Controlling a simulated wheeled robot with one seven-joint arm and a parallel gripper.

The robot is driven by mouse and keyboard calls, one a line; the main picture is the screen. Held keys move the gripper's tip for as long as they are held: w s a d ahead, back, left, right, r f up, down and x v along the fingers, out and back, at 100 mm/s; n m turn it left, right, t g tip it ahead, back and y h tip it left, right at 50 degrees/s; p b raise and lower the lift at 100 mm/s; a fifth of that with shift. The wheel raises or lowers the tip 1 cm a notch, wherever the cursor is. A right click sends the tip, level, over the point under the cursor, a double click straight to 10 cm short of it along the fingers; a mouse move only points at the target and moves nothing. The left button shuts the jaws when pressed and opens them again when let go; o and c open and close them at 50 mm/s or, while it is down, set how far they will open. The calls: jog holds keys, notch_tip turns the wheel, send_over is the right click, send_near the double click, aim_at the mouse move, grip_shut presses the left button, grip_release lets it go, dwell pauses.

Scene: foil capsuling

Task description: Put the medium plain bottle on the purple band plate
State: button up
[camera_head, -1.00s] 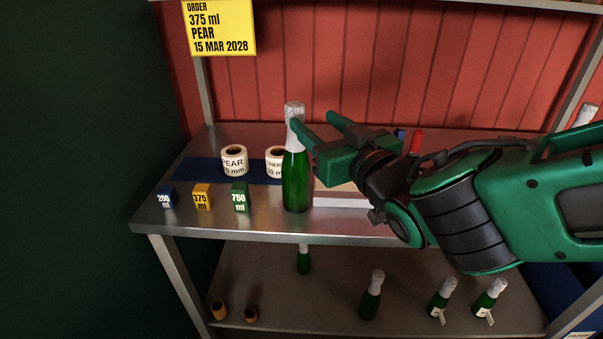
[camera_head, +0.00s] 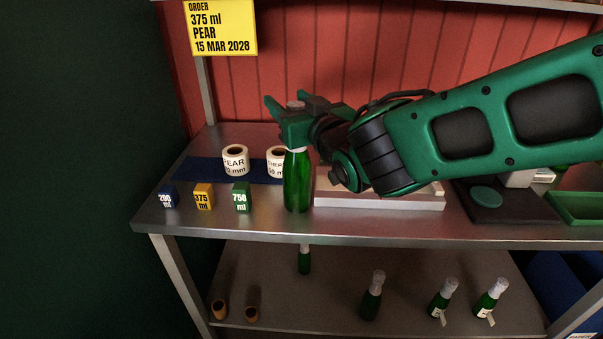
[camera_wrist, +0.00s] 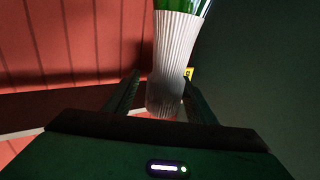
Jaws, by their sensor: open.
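A green bottle with a white foil neck and no label (camera_head: 297,185) stands upright on the steel bench, left of the white board. My gripper (camera_head: 287,102) is at its top and hides most of the foil. In the wrist view the white pleated foil (camera_wrist: 175,55) lies between the two open fingers (camera_wrist: 162,95); contact cannot be told. A plain green bottle (camera_head: 371,298) and a smaller one (camera_head: 304,260) stand on the lower shelf. Which bottle is the medium one is uncertain. I cannot make out a purple band plate.
Label rolls (camera_head: 235,160) stand on a blue mat (camera_head: 195,172), behind size blocks (camera_head: 203,197). A white board (camera_head: 380,203) lies under my arm. A dark base with a green disc (camera_head: 487,198) and a green tray (camera_head: 578,208) are right. Labelled bottles (camera_head: 441,300) stand below.

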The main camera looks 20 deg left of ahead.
jog(key=shift+a, duration=0.1)
grip_shut()
jog(key=shift+w, duration=0.1)
dwell(1.3)
